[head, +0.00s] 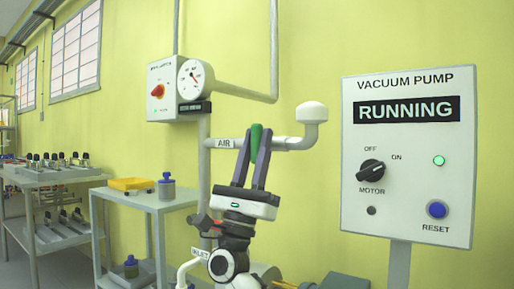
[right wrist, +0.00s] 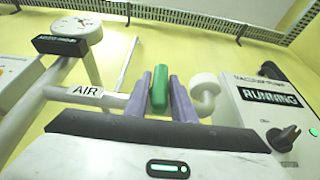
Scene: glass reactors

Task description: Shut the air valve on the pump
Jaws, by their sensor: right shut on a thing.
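The air valve's green handle (head: 256,133) stands upright, roughly crosswise to the white pipe labelled AIR (head: 285,143). My right gripper (head: 254,142) reaches up from below, with its two purple-grey fingers on either side of the handle, shut on it. In the right wrist view the green handle (right wrist: 160,88) shows between the fingers, and the AIR label (right wrist: 87,91) is left of it. The valve body is mostly hidden behind the fingers. My left gripper is not in view.
The vacuum pump panel (head: 408,190) reads RUNNING, with a green light lit. A gauge (head: 195,80) and a box with a red knob (head: 160,89) are left of the valve. A grey cart (head: 170,200) carries a yellow tray (head: 131,184) and a bottle (head: 166,187).

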